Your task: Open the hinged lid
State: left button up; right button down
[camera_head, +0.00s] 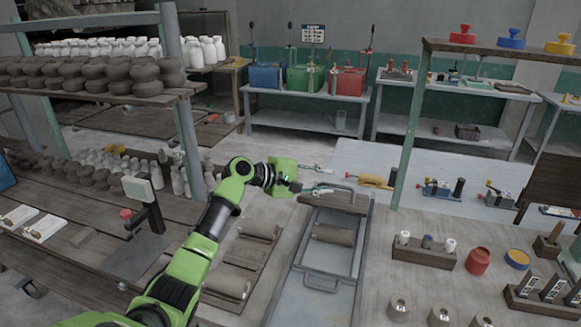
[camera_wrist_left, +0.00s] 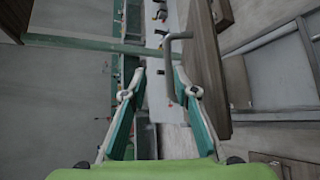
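A wooden board (camera_head: 336,202) with a grey bar handle lies across the far end of a metal-framed box (camera_head: 284,283); I take it for the hinged lid and it looks closed. In the left wrist view, the board (camera_wrist_left: 204,60) is at the right and its handle (camera_wrist_left: 170,62) sticks out toward the space between the fingertips. My left gripper (camera_head: 329,180) is open and empty, right by the handle; it also shows in the left wrist view (camera_wrist_left: 160,80). I cannot tell whether a finger touches the handle. My right gripper is out of view.
A grey roll (camera_head: 334,235) lies inside the frame. A wooden tray (camera_head: 253,261) stands to the left, a small bottle rack (camera_head: 423,256) to the right. A shelf post (camera_head: 405,150) rises behind at the right.

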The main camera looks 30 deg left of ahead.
pick_arm(q)
jog(key=shift+w+r+p+v, duration=0.1)
jog(key=shift+r+p+v, duration=0.1)
jog(key=shift+p+v, duration=0.6)
jog(key=shift+w+r+p+v, duration=0.15)
jog(key=shift+p+v, duration=0.15)
jog(key=shift+v, duration=1)
jog(key=shift+r+p+v, duration=0.2)
jog(key=shift+p+v, duration=0.35)
jog(key=shift+v, duration=0.5)
jog(key=shift+r+p+v, duration=0.15)
jog(key=shift+p+v, duration=0.45)
jog(key=shift+v, duration=0.7)
jog(key=shift+r+p+v, duration=0.1)
jog(key=shift+p+v, duration=0.5)
jog(key=shift+v, duration=0.75)
jog(key=shift+w+a, duration=0.1)
jog(key=shift+w, duration=0.15)
jog(key=shift+f, duration=0.1)
